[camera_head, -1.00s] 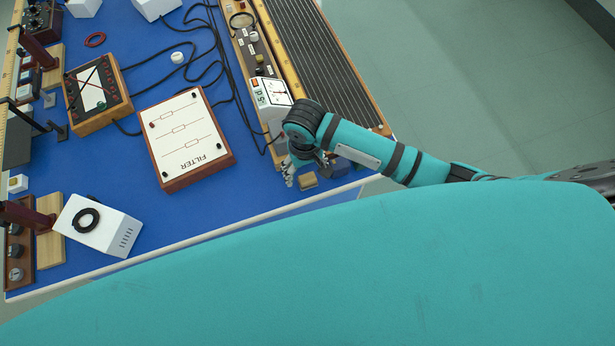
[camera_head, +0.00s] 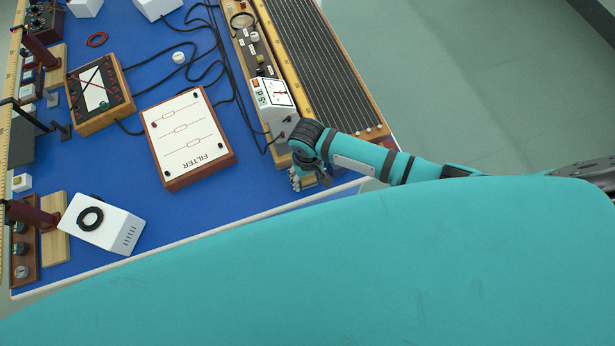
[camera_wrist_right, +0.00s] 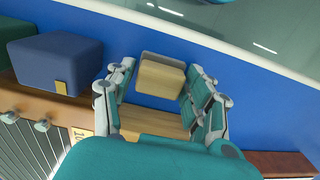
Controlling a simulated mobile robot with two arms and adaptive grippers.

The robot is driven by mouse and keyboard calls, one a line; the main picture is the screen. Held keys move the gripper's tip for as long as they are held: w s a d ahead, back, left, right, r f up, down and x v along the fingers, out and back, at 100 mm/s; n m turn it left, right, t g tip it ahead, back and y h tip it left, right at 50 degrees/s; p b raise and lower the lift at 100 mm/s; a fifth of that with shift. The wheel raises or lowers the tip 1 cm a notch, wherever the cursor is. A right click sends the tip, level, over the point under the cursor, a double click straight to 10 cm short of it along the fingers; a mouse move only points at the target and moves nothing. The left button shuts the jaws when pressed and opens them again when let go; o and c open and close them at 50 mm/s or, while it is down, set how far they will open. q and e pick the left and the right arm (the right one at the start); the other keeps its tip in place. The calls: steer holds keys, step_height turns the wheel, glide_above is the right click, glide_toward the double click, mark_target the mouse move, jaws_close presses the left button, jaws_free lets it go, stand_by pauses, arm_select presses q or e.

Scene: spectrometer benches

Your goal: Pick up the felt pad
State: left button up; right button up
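A small tan block with a grey layer along its far side, which looks like the felt pad (camera_wrist_right: 160,78), lies at the edge of a wooden strip beside the blue bench top in the right wrist view. My right gripper (camera_wrist_right: 158,98) is open, with one finger on each side of the block. I cannot tell whether the fingers touch it. In the head view my right gripper (camera_head: 307,180) is low at the bench's near edge and hides the block. My left gripper is not in view.
A dark blue block (camera_wrist_right: 57,62) with a tan tag stands left of the gripper in the wrist view. The meter box (camera_head: 272,97) and long ribbed board (camera_head: 320,65) are beyond the gripper. The FILTER box (camera_head: 188,138) is to the left. Blue bench surface (camera_head: 185,215) is clear in front of it.

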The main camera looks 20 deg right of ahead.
mark_target(306, 177)
steer(key=c, duration=0.6)
steer(key=shift+r, duration=0.15)
steer(key=shift+r+b, duration=0.3)
steer(key=shift+r, duration=0.35)
steer(key=shift+w+a+r+b, duration=0.1)
steer(key=shift+a+r+b, duration=0.1)
steer(key=shift+r, duration=0.25)
steer(key=shift+a+r+b, duration=0.1)
steer(key=shift+r+b, duration=0.1)
steer(key=shift+r, duration=0.25)
steer(key=w+a+b, duration=0.1)
steer(key=a, duration=0.3)
steer(key=w+a+b, duration=0.1)
steer(key=a+b, duration=0.1)
steer(key=a, duration=0.3)
steer(key=w+a+r+b, duration=0.1)
steer(key=a+b, duration=0.1)
steer(key=a, duration=0.2)
steer(key=shift+w+a+r, duration=0.1)
steer(key=shift+a, duration=0.25)
steer(key=shift+w+a+r+b, duration=0.1)
steer(key=shift+a+b, duration=0.05)
steer(key=shift+a, duration=0.2)
steer(key=shift+w+a+r+b, duration=0.1)
steer(key=shift+a+b, duration=0.05)
steer(key=shift+a, duration=0.2)
